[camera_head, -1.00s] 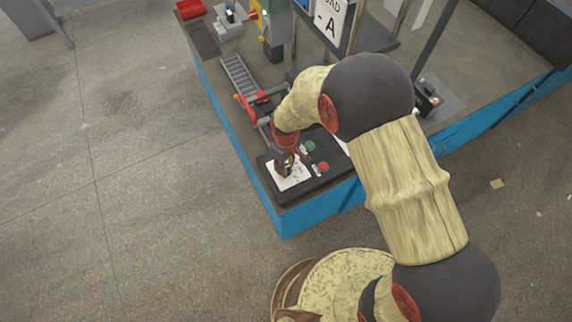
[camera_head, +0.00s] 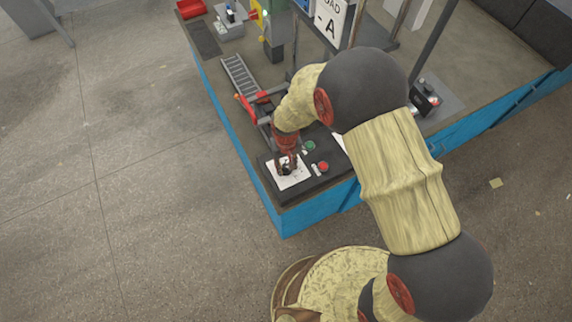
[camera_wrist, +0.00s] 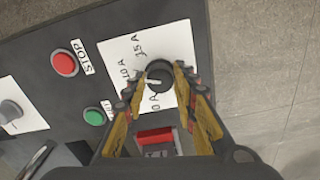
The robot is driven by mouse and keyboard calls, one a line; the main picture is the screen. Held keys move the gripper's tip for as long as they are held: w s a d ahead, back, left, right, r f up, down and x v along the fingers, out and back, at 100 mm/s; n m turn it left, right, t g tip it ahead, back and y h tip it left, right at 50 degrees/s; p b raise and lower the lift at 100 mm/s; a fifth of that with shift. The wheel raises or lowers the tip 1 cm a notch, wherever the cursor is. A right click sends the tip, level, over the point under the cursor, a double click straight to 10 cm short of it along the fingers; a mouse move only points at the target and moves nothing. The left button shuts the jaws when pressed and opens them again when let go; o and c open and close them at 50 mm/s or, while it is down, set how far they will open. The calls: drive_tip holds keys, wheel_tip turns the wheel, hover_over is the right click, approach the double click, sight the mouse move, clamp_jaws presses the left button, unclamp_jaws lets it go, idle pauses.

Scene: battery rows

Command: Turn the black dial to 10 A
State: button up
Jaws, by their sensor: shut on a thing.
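The black dial (camera_wrist: 160,74) sits on a white label plate (camera_wrist: 108,52) in the wrist view. My gripper (camera_wrist: 162,68) has its yellow-and-black fingers on both sides of the dial and is shut on it. A white pointer mark on the dial points left, roughly between the "0A" and "10A" markings. The "10A" marking (camera_wrist: 127,70) is left of the dial; another, seemingly "15A", is above it. The exact pointer angle is hard to tell. In the head view my gripper (camera_head: 287,163) is over the white plate (camera_head: 299,180) and mostly hides the dial.
A red STOP button (camera_wrist: 64,63) and a green button (camera_wrist: 94,116) are on the same dark panel, left of the dial. A second white plate with a grey knob (camera_wrist: 11,111) is farther left. A red block (camera_wrist: 155,135) shows below, between the fingers.

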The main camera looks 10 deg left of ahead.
sight(286, 167)
idle(0.3)
drive_tip(key=o, duration=1.1)
drive_tip(key=shift+o, duration=0.2)
drive_tip(key=shift+r, duration=0.15)
wheel_tip(286, 167, up, 12)
